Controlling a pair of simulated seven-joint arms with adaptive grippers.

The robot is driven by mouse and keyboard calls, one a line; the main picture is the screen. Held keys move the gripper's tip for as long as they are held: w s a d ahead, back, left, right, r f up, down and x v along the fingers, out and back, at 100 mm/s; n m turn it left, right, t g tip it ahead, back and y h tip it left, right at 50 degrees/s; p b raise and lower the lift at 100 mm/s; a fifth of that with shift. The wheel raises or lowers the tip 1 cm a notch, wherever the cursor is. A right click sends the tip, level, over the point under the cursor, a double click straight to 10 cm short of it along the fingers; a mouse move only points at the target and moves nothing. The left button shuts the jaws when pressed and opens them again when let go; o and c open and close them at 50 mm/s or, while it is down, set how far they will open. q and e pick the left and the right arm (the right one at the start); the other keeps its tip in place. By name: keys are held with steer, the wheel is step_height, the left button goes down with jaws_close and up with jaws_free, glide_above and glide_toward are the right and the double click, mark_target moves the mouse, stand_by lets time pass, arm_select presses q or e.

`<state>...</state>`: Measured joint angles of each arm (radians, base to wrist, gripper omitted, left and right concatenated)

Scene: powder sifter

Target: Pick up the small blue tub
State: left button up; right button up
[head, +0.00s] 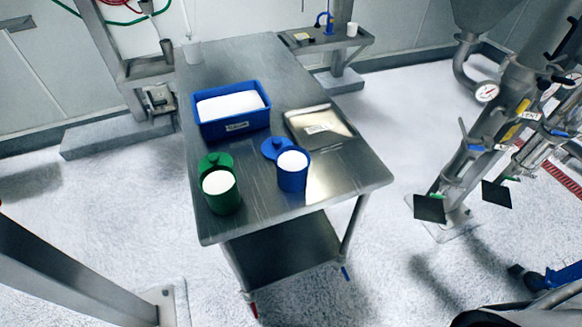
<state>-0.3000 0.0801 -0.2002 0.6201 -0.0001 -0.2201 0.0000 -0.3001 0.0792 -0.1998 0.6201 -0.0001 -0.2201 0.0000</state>
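The small blue tub (293,183) is round and stands upright near the front of the steel table (262,215). It is filled close to its rim with white powder. A round blue lid (275,147) with a knob is just behind and left of it; I cannot tell whether it lies on the table or leans on the tub. I can make out neither of my grippers in the head view, and nothing is touching the tub.
A green tub (222,202) of white powder stands to the left, its green lid (215,161) behind it. A larger rectangular blue bin (233,127) of powder and a shiny metal tray (320,127) are farther back. The table's front right corner is clear. Steel machinery (475,145) stands at right.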

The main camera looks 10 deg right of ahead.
stand_by(0.4)
steer(key=o, duration=1.2)
steer(key=shift+o, duration=0.2)
steer(key=shift+d, duration=0.1)
